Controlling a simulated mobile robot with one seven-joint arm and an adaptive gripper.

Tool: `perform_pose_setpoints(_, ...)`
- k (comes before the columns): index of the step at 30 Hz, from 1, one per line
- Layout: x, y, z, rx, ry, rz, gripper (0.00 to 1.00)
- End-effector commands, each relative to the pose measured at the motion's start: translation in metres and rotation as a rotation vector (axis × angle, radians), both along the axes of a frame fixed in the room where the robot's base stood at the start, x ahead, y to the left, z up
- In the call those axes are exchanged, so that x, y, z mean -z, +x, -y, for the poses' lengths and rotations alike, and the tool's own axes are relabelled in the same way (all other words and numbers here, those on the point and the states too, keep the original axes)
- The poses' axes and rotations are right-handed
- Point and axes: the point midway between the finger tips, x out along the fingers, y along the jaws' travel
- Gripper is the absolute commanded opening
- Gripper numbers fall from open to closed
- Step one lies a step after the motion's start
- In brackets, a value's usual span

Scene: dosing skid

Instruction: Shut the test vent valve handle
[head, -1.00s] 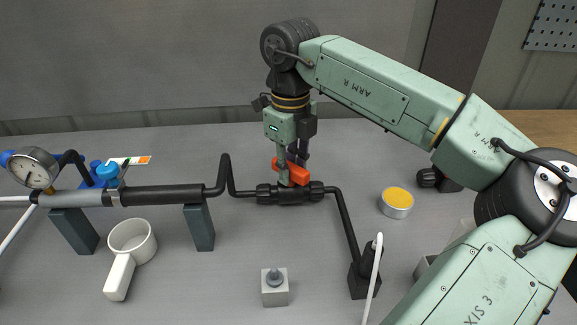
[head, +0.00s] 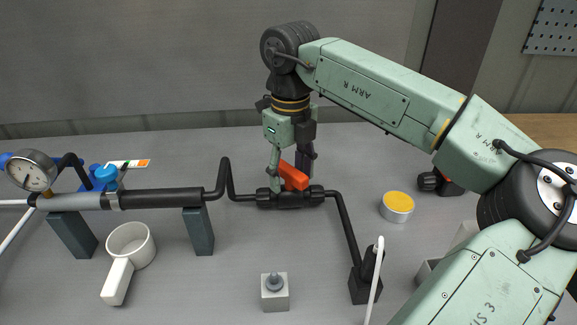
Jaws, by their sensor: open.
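The test vent valve handle is the orange-red lever (head: 293,176) on top of the black valve body (head: 290,198) in the black pipe run. It lies at a slant to the pipe in the head view. My gripper (head: 290,180) points down over the valve with its fingers apart, one on each side of the handle. The left finger is close to the handle's left end; whether it touches cannot be told. The right finger is partly behind the handle.
A pressure gauge (head: 33,171) and blue valve parts (head: 102,176) are at the left. A white handled cup (head: 130,245), a grey block with a knob (head: 274,290) and a yellow-topped tin (head: 397,206) stand on the bench. A white rod (head: 374,280) rises at front right.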

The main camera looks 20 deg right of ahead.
Motion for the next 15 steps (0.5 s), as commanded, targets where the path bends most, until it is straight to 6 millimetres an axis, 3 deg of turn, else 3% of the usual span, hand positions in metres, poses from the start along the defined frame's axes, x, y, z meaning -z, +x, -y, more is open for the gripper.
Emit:
perform_pose_setpoints(8, -0.006, 0.000, 0.000, 0.000, 0.000, 0.000, 0.53)
perform_pose_setpoints(15, -0.030, 0.000, 0.000, 0.000, 0.000, 0.001, 0.53)
